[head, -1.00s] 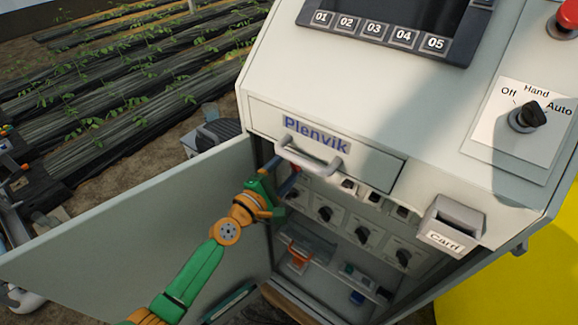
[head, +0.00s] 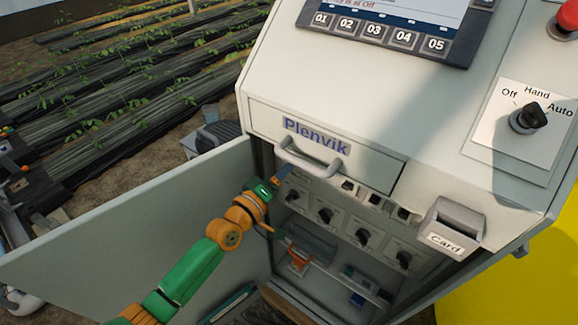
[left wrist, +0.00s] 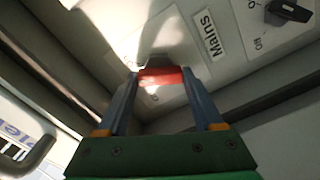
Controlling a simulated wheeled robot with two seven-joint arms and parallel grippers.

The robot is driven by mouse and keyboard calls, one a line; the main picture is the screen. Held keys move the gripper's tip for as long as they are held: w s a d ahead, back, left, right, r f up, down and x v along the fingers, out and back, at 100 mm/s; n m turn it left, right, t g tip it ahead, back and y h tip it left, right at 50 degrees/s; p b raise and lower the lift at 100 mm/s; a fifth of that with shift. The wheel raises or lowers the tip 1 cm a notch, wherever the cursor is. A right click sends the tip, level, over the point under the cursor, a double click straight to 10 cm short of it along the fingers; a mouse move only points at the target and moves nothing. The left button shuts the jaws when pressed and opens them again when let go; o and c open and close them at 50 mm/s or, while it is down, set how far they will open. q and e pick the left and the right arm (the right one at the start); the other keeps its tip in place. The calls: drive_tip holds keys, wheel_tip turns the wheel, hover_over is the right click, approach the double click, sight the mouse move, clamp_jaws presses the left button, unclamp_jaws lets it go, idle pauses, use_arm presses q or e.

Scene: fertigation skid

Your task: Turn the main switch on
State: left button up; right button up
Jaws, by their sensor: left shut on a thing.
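The main switch has a red handle (left wrist: 160,76) on a pale plate inside the cabinet, beside a label reading "Mains" (left wrist: 212,38). My left gripper (left wrist: 161,85) is shut on this red handle, one blue-grey finger on each side. In the head view my left gripper (head: 280,178) reaches through the open door into the upper left of the cabinet, under the drawer handle. The switch is hidden in that view. My right gripper is in neither view.
The cabinet door (head: 130,225) stands open to the left. Several black rotary knobs (head: 325,215) sit right of my gripper. The drawer handle (head: 308,158) juts out just above. The screen (head: 400,12) is lit; an Off/Hand/Auto selector (head: 530,118) is at right.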

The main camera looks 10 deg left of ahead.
use_arm(q)
drive_tip(key=shift+r+m, duration=0.25)
drive_tip(key=shift+m, duration=1.35)
drive_tip(key=o, duration=1)
drive_tip(key=shift+w, duration=0.1)
drive_tip(key=o, duration=0.4)
drive_tip(key=shift+c, duration=0.2)
drive_tip(key=shift+f, duration=0.15)
drive_tip(key=v, duration=0.7)
